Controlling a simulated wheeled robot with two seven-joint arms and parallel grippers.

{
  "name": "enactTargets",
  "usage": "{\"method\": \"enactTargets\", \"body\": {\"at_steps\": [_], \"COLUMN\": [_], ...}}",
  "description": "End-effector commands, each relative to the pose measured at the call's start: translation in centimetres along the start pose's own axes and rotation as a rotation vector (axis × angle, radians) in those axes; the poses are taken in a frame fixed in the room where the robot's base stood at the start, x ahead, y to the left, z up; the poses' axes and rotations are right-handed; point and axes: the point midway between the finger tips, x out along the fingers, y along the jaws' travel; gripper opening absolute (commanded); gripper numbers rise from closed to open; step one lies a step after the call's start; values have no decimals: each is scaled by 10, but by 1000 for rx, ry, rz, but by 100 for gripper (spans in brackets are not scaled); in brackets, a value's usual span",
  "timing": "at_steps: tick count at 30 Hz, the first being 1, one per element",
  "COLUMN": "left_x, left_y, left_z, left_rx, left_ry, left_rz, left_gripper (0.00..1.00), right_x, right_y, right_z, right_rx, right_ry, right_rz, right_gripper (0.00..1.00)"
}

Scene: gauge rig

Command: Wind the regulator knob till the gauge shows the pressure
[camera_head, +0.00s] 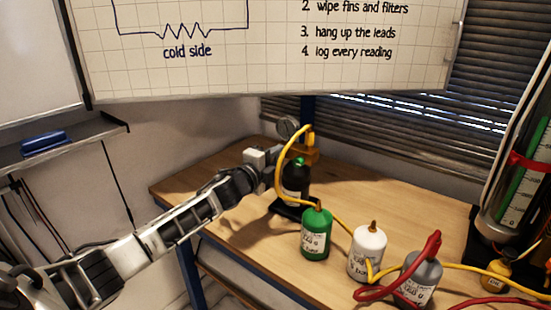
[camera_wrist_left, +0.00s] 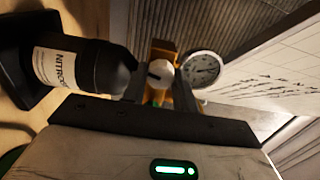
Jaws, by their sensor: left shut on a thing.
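The regulator is a brass-coloured block (camera_head: 305,156) above a dark bottle (camera_head: 295,182) labelled "NITRO..." (camera_wrist_left: 85,68). Its round gauge (camera_head: 288,127) has a white dial in the left wrist view (camera_wrist_left: 203,68); the reading is too small to make out. A pale round knob (camera_wrist_left: 160,72) with a dark mark sits beside the gauge. My left gripper (camera_head: 279,160) reaches in from the left at the regulator and is shut on the knob; its fingertips are largely hidden. My right gripper is not in view.
A yellow hose (camera_head: 286,160) loops from the regulator past the bottle. A green bottle (camera_head: 316,232), a white bottle (camera_head: 367,252) and a grey bottle (camera_head: 418,277) stand nearby on the wooden table (camera_head: 240,235). A red hose (camera_head: 380,292) lies at front right.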

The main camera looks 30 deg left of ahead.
Motion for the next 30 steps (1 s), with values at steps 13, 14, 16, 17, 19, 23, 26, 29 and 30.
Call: {"method": "enactTargets", "body": {"at_steps": [13,14,16,17,19,23,26,29,30], "left_x": [0,0,0,0,0,0,0,0,0], "left_y": [2,3,3,3,3,3,3,3,3], "left_z": [0,0,0,0,0,0,0,0,0], "left_rx": [400,421,467,486,523,580,608,629,633], "left_ry": [0,0,0,0,0,0,0,1,1], "left_rz": [3,3,3,2,2,2,2,2,2], "left_gripper": [5,5,5,5,5,5,5,5,5], "right_x": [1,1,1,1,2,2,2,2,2], "right_y": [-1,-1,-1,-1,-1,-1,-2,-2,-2], "right_z": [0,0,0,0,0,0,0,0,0], "right_rx": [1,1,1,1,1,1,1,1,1], "right_ry": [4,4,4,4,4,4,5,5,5], "right_rz": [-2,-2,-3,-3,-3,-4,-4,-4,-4], "right_gripper": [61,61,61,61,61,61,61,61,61]}}
